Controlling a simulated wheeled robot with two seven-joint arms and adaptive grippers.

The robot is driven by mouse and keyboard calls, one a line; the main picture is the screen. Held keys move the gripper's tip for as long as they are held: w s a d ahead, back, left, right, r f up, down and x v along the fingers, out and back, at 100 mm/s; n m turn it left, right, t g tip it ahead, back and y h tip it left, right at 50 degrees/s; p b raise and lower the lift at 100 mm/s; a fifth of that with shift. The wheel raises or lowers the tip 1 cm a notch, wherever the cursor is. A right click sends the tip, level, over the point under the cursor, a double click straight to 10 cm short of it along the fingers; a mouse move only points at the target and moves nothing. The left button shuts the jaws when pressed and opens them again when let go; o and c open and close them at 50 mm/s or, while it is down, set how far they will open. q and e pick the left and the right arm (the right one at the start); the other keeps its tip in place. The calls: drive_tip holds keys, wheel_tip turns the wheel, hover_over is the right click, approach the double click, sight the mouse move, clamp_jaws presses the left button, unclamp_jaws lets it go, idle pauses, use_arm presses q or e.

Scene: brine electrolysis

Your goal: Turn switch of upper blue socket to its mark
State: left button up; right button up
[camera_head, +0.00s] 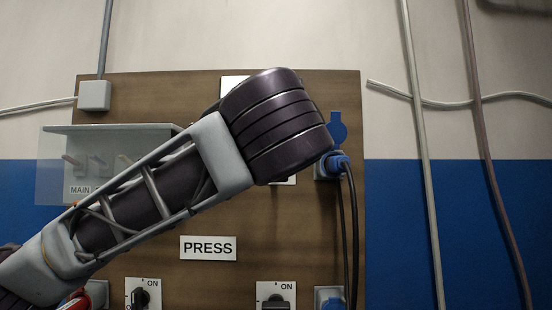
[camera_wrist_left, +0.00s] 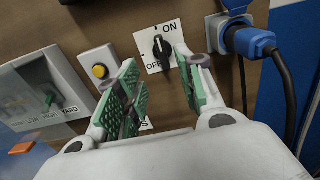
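The upper blue socket (camera_head: 325,170) has a blue plug (camera_head: 338,163) in it, at the board's right edge in the head view. In the left wrist view its plug (camera_wrist_left: 250,42) is at the top right. Left of it is a black rotary switch (camera_wrist_left: 161,47) on a white ON/OFF plate. In the head view my arm hides the gripper and most of this switch.
A yellow button (camera_wrist_left: 99,71) and a clear-covered box (camera_wrist_left: 38,95) lie to the left. Lower switches (camera_head: 275,300), (camera_head: 143,296) and a PRESS sign (camera_head: 208,248) are below. Black cables (camera_head: 350,230) hang at right; wall pipes (camera_head: 420,150) run beyond the board.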

use_arm(q)
drive_tip(key=shift+w, duration=0.1)
drive_tip(key=w+p, duration=0.4)
drive_tip(key=w, duration=0.9)
drive_tip(key=shift+w, duration=0.35)
clamp_jaws()
